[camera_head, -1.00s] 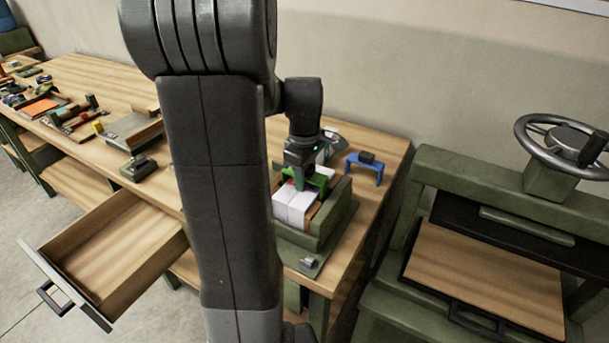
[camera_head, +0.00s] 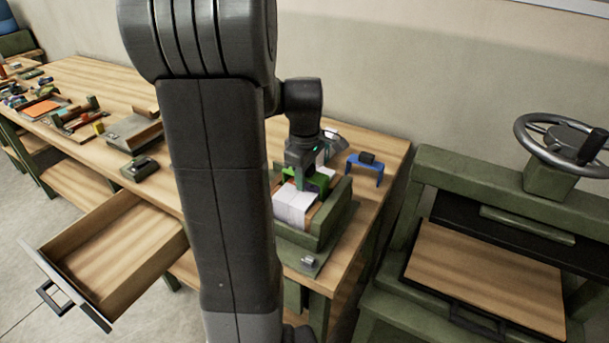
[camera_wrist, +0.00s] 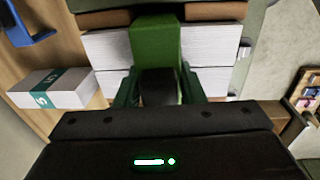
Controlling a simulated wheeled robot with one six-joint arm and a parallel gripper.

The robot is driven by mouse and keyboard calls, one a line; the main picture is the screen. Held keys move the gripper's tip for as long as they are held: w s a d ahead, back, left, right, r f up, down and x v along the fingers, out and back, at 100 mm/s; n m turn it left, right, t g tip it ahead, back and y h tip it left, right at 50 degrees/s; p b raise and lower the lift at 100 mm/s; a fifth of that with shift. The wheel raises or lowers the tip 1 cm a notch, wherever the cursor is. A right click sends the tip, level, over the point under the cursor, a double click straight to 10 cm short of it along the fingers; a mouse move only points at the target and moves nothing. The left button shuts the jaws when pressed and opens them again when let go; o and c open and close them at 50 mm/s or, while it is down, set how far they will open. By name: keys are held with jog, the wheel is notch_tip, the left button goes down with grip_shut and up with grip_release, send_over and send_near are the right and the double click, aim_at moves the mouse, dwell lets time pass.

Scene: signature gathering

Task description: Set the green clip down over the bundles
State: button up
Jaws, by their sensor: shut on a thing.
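The green clip (camera_head: 318,181) is in my gripper (camera_head: 305,184), at the green wooden cradle (camera_head: 325,226) on the bench. In the wrist view the green clip (camera_wrist: 156,43) runs across the middle of the white paper bundles (camera_wrist: 212,45), and my gripper (camera_wrist: 158,88) is shut on its dark handle. The bundles (camera_head: 294,205) lie in the cradle with brown boards at their ends. I cannot tell whether the clip touches the bundles, as the gripper hides part of it.
A blue clip (camera_head: 366,171) with a dark handle stands right of the cradle. A white block with a teal band (camera_wrist: 55,89) lies beside the bundles. An open drawer (camera_head: 115,245) juts from the bench. A press with a handwheel (camera_head: 560,138) stands at right.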

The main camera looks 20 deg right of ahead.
jog(key=shift+g, duration=0.3)
jog(key=f, duration=0.1)
jog(key=s+f, duration=0.1)
jog(key=f, duration=0.1)
jog(key=shift+s+a+f, duration=0.15)
jog(key=shift+a+f, duration=0.2)
jog(key=shift+a, duration=0.05)
jog(key=o, duration=0.8)
jog(key=shift+c, duration=0.2)
jog(key=o, duration=0.3)
jog(key=shift+d, duration=0.2)
jog(key=r, duration=0.1)
jog(key=w+r, duration=0.1)
jog(key=r, duration=0.2)
jog(key=shift+w+d+r, duration=0.1)
jog(key=shift+w+d, duration=0.15)
notch_tip(320, 180, up, 13)
jog(key=shift+s+r, duration=0.15)
jog(key=shift+s, duration=0.2)
